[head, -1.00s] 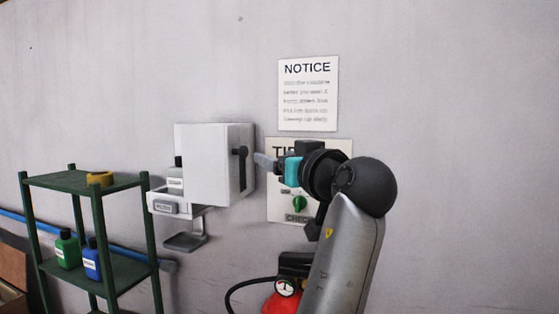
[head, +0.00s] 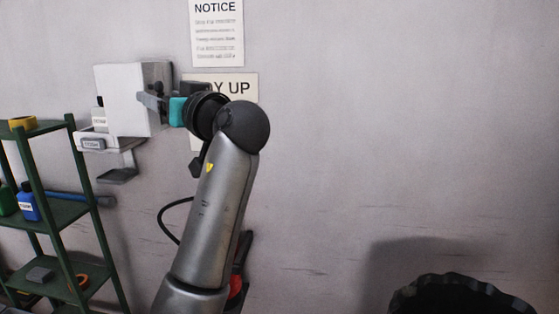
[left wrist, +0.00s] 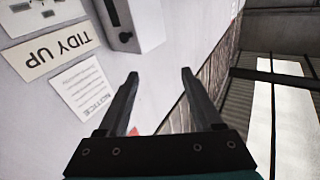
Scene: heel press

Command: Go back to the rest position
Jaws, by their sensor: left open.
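My left gripper (head: 150,100) is in front of the right side of a white wall box (head: 118,98) in the head view. In the left wrist view its two fingers (left wrist: 158,100) are spread apart with nothing between them. The white box (left wrist: 135,22) shows at the top of that view, beyond the fingertips. My left arm reaches up from the bottom of the head view and hides part of the wall. My right gripper is not in view.
A green shelf rack (head: 55,212) with bottles and a yellow tape roll (head: 22,123) stands at left. A notice (head: 216,32) and a "TIDY UP" sign (head: 242,88) hang on the wall. A dark round object (head: 460,296) is at lower right. The wall at right is bare.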

